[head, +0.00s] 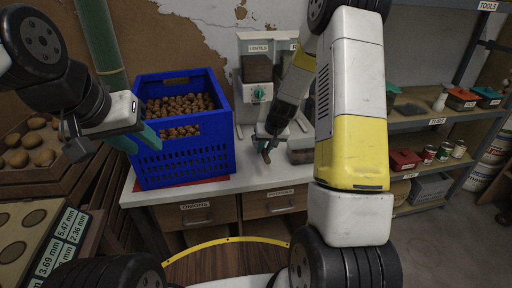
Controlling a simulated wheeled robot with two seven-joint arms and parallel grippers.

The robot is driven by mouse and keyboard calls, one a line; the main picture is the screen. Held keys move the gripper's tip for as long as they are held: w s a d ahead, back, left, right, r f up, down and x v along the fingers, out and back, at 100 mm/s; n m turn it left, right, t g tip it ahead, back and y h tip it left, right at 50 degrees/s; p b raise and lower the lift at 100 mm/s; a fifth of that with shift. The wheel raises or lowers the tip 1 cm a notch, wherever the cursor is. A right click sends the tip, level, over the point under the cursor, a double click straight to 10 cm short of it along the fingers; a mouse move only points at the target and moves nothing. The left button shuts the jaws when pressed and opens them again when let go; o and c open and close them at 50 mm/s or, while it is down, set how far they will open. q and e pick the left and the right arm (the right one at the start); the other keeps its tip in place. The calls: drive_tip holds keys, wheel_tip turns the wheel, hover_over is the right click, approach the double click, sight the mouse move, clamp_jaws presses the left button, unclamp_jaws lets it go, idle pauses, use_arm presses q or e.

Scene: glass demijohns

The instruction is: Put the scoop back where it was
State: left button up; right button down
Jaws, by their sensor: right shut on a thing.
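My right gripper (265,143) reaches down over the white counter in front of the lentils dispenser. It is shut on a small dark reddish piece (266,156), which I take to be part of the scoop. The rest of the scoop is hidden or too small to make out. My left gripper (115,142) hangs at the left in front of the blue crate, open and with nothing seen between its fingers.
The blue crate (185,165) of walnuts stands on the counter (262,177), left of my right gripper. The lentils dispenser (257,72) stands behind it. A see-through container (301,152) is close to its right. Shelves (425,167) with tins are further right.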

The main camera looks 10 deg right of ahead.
drive_tip(key=shift+f, duration=2.35)
drive_tip(key=shift+f, duration=0.15)
drive_tip(key=c, duration=1.3)
unclamp_jaws()
